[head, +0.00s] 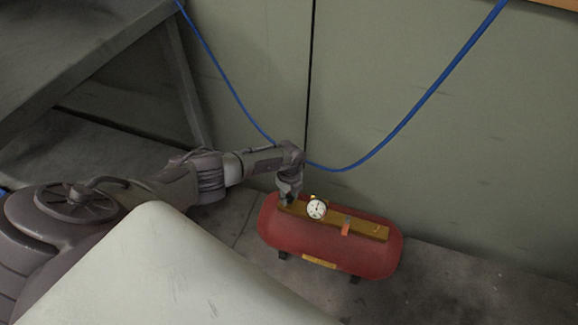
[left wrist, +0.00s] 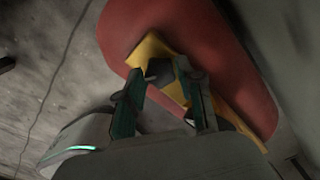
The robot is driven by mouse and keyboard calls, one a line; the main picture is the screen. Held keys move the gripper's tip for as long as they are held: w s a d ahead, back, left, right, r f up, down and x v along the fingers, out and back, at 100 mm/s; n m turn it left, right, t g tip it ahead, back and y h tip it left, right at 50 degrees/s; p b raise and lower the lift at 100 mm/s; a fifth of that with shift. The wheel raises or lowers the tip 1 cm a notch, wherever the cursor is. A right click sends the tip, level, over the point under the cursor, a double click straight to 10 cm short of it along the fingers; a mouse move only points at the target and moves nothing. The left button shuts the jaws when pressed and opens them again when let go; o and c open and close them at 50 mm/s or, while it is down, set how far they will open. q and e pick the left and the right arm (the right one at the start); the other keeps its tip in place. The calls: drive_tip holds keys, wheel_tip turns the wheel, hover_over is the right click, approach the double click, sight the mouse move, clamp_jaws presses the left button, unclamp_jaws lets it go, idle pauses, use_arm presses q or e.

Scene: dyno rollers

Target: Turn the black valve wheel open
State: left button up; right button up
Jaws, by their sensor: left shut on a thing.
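A red tank (head: 330,245) lies on the floor by the wall, with a yellow-brown bar (head: 365,229) along its top and a round white gauge (head: 316,208). My left gripper (head: 289,198) reaches down to the left end of the bar. In the left wrist view, a small black wheel (left wrist: 160,70) sits on the yellow bar (left wrist: 150,48) between the fingertips of my left gripper (left wrist: 158,88). The gripper is shut on the black wheel. Much of the wheel is hidden by the fingers. The right gripper is not in view.
A blue hose (head: 410,115) hangs in a loop against the grey-green wall (head: 450,150) behind the tank. A grey metal bench (head: 80,45) stands at the upper left. An orange-red piece (head: 346,227) sits on the bar. The floor right of the tank is clear.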

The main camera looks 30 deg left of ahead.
sight(289, 198)
use_arm(q)
drive_tip(key=shift+w+n, duration=0.1)
drive_tip(key=shift+n, duration=0.4)
drive_tip(key=shift+a, duration=0.1)
drive_tip(key=o, duration=1.2)
drive_tip(key=shift+c, duration=0.2)
drive_tip(key=shift+r, duration=0.1)
wheel_tip(289, 198, up, 12)
